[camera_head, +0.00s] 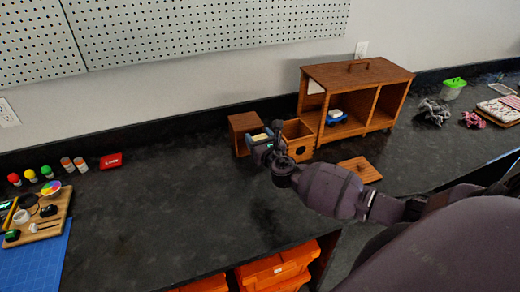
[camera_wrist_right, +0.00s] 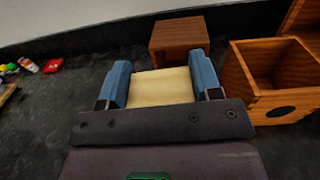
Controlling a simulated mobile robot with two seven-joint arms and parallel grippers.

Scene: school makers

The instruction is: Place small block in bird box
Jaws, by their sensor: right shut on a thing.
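My right gripper (camera_head: 262,137) is shut on a small pale wooden block (camera_wrist_right: 161,87), held between its two blue fingers in the right wrist view. The bird box (camera_wrist_right: 264,90) is an open-topped wooden box with a dark round hole in its front. It stands just right of the gripper and also shows in the head view (camera_head: 299,150). The held block is left of the box opening, not over it. The box's wooden lid (camera_head: 361,169) appears to lie on the counter to the right. My left gripper is not in view.
A brown wooden block (camera_head: 245,124) stands behind the gripper. A wooden cabinet (camera_head: 357,75) with a blue-and-white item (camera_head: 336,117) stands behind the bird box.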

